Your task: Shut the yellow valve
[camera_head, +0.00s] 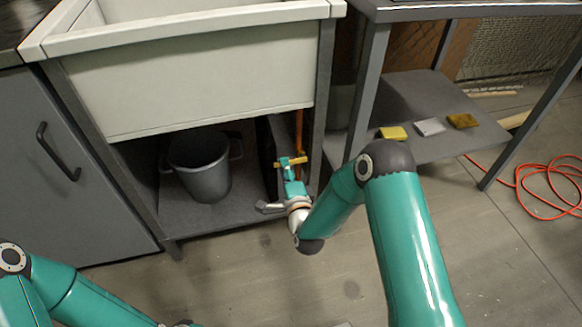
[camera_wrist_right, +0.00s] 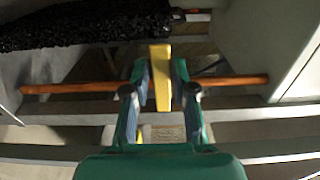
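The yellow valve (camera_head: 290,161) is a flat bar handle on a thin orange pipe under the sink. In the right wrist view, the yellow valve (camera_wrist_right: 162,75) stands across the pipe (camera_wrist_right: 75,87), which runs sideways behind my fingers. My right gripper (camera_wrist_right: 161,82) has one finger on each side of the handle, with their tips close against its faces. In the head view my right gripper (camera_head: 291,172) is just below the handle, and my forearm reaches in from the right. My left arm is at the lower left, with its gripper out of view.
A dark grey bucket (camera_head: 200,168) stands on the shelf below the white sink (camera_head: 190,85), left of the pipe. A table leg and a low shelf (camera_head: 440,147) with sponges (camera_head: 430,126) are on the right. An orange hose (camera_head: 550,185) lies on the floor.

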